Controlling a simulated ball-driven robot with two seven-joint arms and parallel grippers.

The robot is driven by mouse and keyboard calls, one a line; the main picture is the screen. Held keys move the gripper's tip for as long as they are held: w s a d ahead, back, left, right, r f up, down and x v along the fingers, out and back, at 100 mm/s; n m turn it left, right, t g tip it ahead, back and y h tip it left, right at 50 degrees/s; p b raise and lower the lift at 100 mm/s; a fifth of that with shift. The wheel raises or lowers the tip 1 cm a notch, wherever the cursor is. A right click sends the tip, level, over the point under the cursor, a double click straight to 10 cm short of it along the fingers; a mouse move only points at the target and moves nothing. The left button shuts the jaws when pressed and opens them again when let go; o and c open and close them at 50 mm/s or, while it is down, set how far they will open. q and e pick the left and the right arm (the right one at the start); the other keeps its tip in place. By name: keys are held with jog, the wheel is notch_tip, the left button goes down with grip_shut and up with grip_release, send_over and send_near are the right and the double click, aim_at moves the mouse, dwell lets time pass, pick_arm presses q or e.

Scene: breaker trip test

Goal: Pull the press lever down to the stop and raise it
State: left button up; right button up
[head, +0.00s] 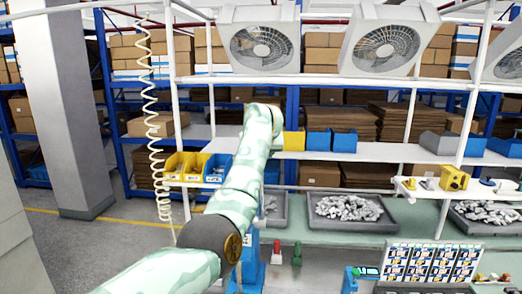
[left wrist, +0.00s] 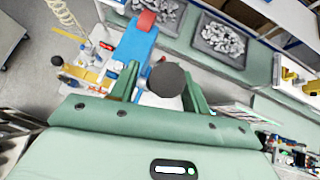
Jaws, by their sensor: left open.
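The blue press (head: 253,272) stands at the bottom middle of the head view, largely hidden behind my left arm. In the left wrist view the press (left wrist: 137,42) is a blue body with a red end. A dark round knob (left wrist: 168,78), apparently the end of the press lever, shows between the fingers of my left gripper (left wrist: 160,80). The fingers are open, one on each side of the knob, with visible gaps; contact cannot be told. The lever's rod is not clearly visible. My left gripper is hidden in the head view. My right gripper is in neither view.
Grey trays of metal parts (head: 345,212) lie on the green bench (head: 330,238). A red-handled item (head: 276,255) and a green one (head: 297,256) stand near the press. A panel of labelled cards (head: 432,262) is at right. A coiled cord (head: 152,110) hangs at left.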

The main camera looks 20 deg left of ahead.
pick_arm(q)
jog(key=b+v, duration=0.6)
jog(key=v, duration=1)
jog(key=shift+f, duration=0.15)
